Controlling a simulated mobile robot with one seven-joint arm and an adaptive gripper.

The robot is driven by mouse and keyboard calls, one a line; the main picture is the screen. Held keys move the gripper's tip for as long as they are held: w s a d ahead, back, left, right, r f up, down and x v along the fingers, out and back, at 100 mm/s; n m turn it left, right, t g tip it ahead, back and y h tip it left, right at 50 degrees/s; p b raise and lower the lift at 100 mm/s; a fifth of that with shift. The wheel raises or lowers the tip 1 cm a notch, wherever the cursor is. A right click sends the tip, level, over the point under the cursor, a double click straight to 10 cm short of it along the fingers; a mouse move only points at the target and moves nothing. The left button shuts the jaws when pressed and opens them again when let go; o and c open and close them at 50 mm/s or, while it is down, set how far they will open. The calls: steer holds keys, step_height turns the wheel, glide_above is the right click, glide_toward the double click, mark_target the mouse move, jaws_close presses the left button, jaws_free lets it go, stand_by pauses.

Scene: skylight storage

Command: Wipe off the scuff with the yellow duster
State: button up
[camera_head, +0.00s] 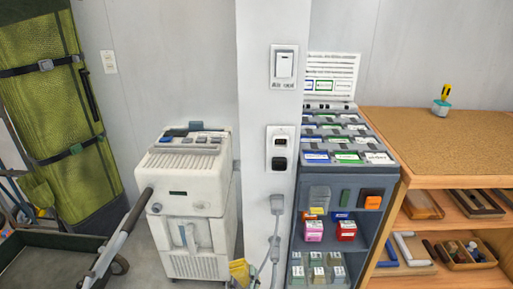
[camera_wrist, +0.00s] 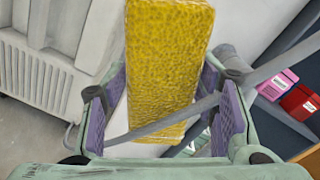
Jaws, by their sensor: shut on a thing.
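In the wrist view, the yellow duster (camera_wrist: 165,60) is a long textured block. It reaches from the top edge down between the purple-padded fingers of my gripper (camera_wrist: 165,112), which is shut on it. A grey cable or strap (camera_wrist: 190,112) crosses in front of its lower part. In the head view, a small yellow piece, seemingly the duster (camera_head: 239,271), shows at the bottom edge beside the white pillar (camera_head: 265,110). My gripper cannot be made out there. I cannot make out the scuff in either view.
A white machine (camera_head: 190,190) stands left of the pillar, with a trolley (camera_head: 45,248) farther left. A grey plug and cable (camera_head: 276,208) hang on the pillar. Right are a grey shelf unit (camera_head: 364,222) with boxes and a wooden bench (camera_head: 420,125).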

steer(key=d, duration=0.1)
steer(key=d+f, duration=0.1)
steer(key=d, duration=0.1)
steer(key=d+f, duration=0.1)
steer(key=shift+s+d+f, duration=0.15)
steer(key=shift+s, duration=0.15)
